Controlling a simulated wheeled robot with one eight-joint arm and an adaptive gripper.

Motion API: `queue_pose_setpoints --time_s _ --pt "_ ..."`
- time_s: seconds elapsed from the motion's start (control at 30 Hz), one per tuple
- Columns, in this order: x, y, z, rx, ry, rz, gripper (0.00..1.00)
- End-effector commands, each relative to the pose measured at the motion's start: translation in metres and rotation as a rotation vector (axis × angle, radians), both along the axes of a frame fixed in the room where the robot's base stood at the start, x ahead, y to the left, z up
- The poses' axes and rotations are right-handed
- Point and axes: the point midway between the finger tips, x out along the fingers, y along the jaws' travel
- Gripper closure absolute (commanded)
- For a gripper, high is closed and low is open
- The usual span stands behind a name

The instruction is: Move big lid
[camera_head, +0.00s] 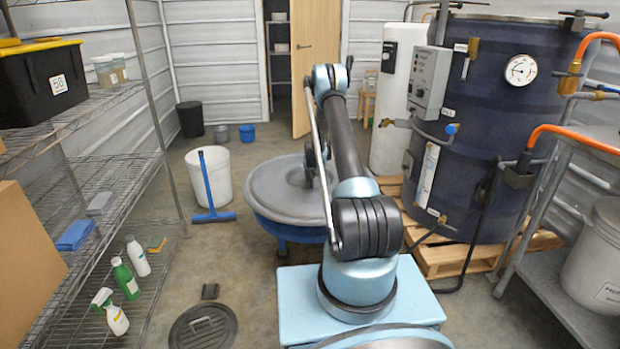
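A big round grey lid (272,187) lies on top of a blue round tub (285,230) on the floor in the middle of the view. Its right part is hidden behind my arm. My arm rises from the light-blue base, bends at the top and comes down toward the lid. My gripper (312,166) is over the lid's right part, mostly hidden behind my own arm links. I cannot tell whether its fingers touch the lid or how far apart they are.
A smaller dark round lid (203,327) lies on the floor at front left. A white bucket (209,177) and blue squeegee (210,190) stand left of the tub. A wire shelf (110,120) lines the left. A dark-blue tank (490,120) on a pallet (440,262) stands right.

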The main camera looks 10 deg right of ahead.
Motion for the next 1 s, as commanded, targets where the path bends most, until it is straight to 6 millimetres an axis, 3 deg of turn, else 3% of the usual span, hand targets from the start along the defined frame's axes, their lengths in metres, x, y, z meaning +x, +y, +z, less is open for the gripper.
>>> queue_pose_setpoints --time_s 0.7,1.0 --pt "0.000 0.000 -0.062 0.000 -0.001 0.000 1.00" --pt "0.000 0.000 -0.064 0.000 -0.001 0.000 1.00"
